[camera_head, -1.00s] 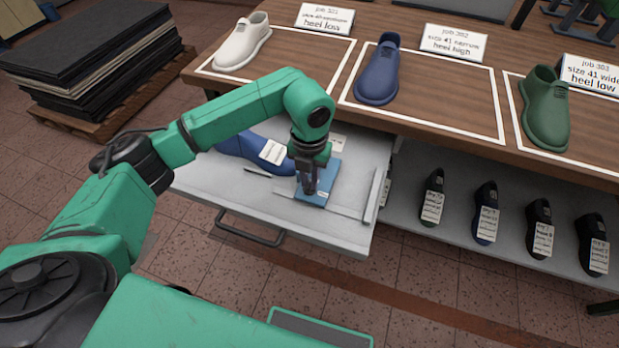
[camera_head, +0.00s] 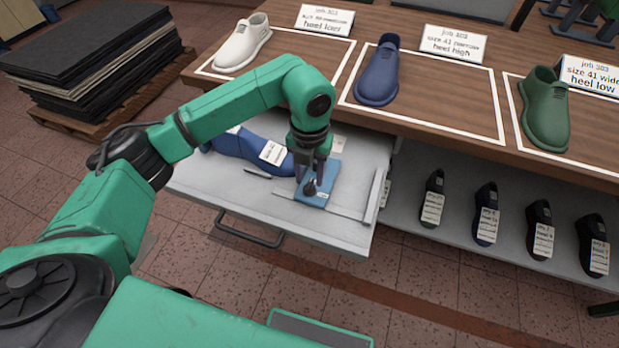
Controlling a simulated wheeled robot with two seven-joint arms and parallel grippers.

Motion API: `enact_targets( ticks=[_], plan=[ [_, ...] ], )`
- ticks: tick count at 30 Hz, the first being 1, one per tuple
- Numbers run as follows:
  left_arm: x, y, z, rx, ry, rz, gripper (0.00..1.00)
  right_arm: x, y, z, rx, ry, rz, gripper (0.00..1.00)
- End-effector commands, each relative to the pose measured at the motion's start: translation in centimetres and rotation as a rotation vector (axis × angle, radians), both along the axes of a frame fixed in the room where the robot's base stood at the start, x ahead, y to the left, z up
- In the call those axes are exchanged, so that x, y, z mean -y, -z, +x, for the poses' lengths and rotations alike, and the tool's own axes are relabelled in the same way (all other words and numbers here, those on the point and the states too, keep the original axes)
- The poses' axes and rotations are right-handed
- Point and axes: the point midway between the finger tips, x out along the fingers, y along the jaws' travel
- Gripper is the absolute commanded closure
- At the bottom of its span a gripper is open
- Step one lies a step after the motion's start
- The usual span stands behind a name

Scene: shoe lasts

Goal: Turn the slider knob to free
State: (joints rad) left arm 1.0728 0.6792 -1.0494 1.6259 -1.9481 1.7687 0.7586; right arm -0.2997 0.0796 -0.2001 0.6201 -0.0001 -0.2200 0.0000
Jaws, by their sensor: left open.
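The slider (camera_head: 320,197) is a blue block lying in the open drawer under the table. A small dark knob (camera_head: 310,187) shows on top of it. My left gripper (camera_head: 310,179) points down over the block with its fingers open, one on each side of the knob. I cannot tell whether the fingers touch the knob, and the knob's marking is too small to read. My right gripper is not in view.
The drawer (camera_head: 290,222) also holds a blue shoe last (camera_head: 240,146) with a tag and a thin dark tool (camera_head: 257,173). Shoes stand on the table (camera_head: 430,85) above. Tagged dark lasts (camera_head: 486,214) stand on the shelf at right. A stack of dark sheets (camera_head: 90,50) is at left.

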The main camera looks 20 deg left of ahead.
Motion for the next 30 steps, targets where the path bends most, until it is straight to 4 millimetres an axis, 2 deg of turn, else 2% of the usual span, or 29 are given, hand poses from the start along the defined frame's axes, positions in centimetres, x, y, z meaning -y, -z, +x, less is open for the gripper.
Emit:
enact_targets(
  ticks=[6,12,17,30],
  plan=[
    [0.0,-6.5,0.1,0.008,0.0,-0.001,0.55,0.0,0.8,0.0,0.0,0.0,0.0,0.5],
    [-0.1,-11.2,0.1,0.005,-0.001,0.001,0.55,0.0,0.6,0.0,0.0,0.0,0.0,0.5],
    [0.0,-12.3,0.0,0.002,-0.001,0.0,0.55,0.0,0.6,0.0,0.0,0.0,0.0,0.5],
    [0.0,-12.2,0.0,0.002,-0.001,0.0,0.55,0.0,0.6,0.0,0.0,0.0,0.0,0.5]
  ],
)
